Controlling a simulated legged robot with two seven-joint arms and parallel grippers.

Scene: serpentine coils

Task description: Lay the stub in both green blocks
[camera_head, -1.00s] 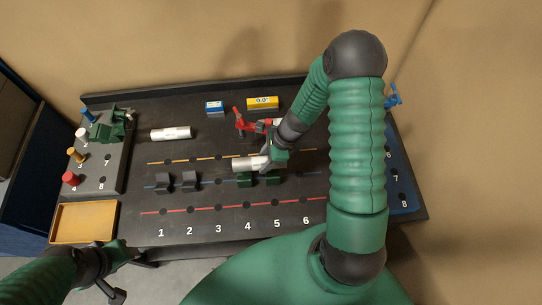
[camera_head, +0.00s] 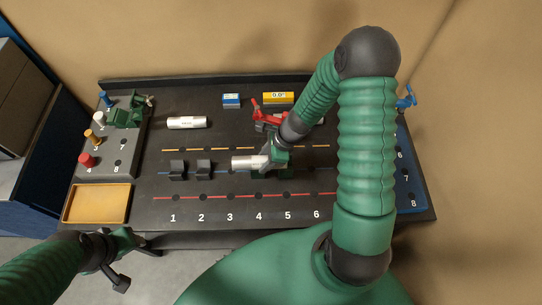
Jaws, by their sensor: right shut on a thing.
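The stub (camera_head: 247,162), a short silver-white cylinder, lies sideways in my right gripper (camera_head: 271,157), which is shut on its right end. It is over the row of blocks on the blue line, right of two dark grey blocks. The green blocks are mostly hidden behind the stub and the gripper; green shows at the gripper, but I cannot tell block from finger there. I cannot tell whether the stub touches the blocks. My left gripper (camera_head: 124,240) is off the front left edge of the table, away from the stub; its jaw opening is unclear.
Two dark grey blocks (camera_head: 190,168) stand left of the stub. A second white cylinder (camera_head: 187,122) lies further back. A red clamp (camera_head: 267,116) is behind my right gripper. A grey pegboard (camera_head: 112,150) and an orange tray (camera_head: 97,203) are at the left.

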